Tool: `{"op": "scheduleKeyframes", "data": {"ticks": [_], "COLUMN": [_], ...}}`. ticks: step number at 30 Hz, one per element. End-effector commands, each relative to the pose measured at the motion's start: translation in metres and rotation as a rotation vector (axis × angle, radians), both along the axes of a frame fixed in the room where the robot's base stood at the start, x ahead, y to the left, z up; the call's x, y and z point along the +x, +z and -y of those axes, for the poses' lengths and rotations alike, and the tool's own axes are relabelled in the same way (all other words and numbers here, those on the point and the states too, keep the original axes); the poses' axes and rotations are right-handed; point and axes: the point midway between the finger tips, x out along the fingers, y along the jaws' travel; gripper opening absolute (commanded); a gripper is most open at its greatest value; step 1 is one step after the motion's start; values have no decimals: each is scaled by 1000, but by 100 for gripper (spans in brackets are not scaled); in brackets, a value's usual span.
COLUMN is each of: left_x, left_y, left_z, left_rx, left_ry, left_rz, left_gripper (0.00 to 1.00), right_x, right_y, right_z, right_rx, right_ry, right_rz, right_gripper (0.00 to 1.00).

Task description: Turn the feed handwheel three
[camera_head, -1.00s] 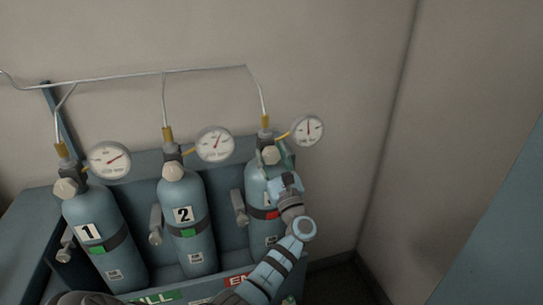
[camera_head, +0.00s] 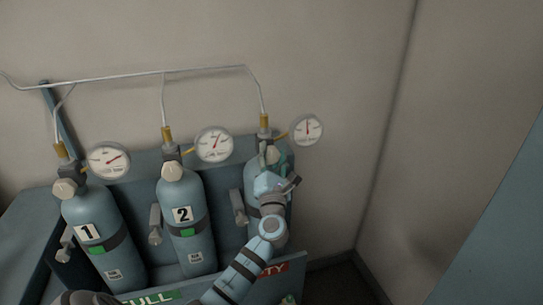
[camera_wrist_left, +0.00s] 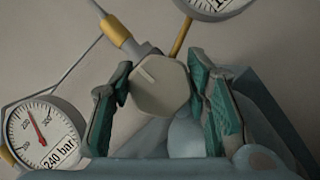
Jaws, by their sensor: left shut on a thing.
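Handwheel three is a pale, many-sided knob with a light mark on its face. It shows in the left wrist view (camera_wrist_left: 160,86), between the two teal-padded fingers of my left gripper (camera_wrist_left: 163,95). The gripper is shut on it. In the head view my left gripper (camera_head: 273,163) is at the top of the third cylinder (camera_head: 256,205) and hides the handwheel there. Gauge three (camera_head: 307,130) stands to the right, its needle pointing up.
Cylinders 1 (camera_head: 101,240) and 2 (camera_head: 190,225) stand to the left in the blue rack, with their own handwheels and gauges. A thin pipe (camera_head: 150,76) runs along the wall above. The rack front carries FULL (camera_head: 147,298) and partly covered EMPTY (camera_head: 272,268) labels.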

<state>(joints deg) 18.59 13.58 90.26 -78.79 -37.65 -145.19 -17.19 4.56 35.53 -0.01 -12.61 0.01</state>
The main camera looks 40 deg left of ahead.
Motion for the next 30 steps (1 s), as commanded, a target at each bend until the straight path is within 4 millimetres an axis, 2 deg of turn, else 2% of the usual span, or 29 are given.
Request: {"op": "scheduleKeyframes", "data": {"ticks": [9,22,23,24,27,30], "left_x": [0,0,0,0,0,0], "left_y": [0,-1,-1,-1,-1,-1], "left_z": [0,0,0,0,0,0], "left_rx": [56,62,62,62,62,61], "left_ry": [1,2,2,2,2,1], "left_rz": [-79,-89,-89,-89,-88,-88], "left_gripper": [15,15,44,51,64,64], "right_x": [0,0,0,0,0,0], "right_y": [0,0,0,0,0,0], "right_z": [0,0,0,0,0,0], "right_rx": [0,0,0,0,0,0], "right_ry": [0,0,0,0,0,0], "right_rz": [0,0,0,0,0,0], "right_gripper": [40,40,40,40,40,40]}}
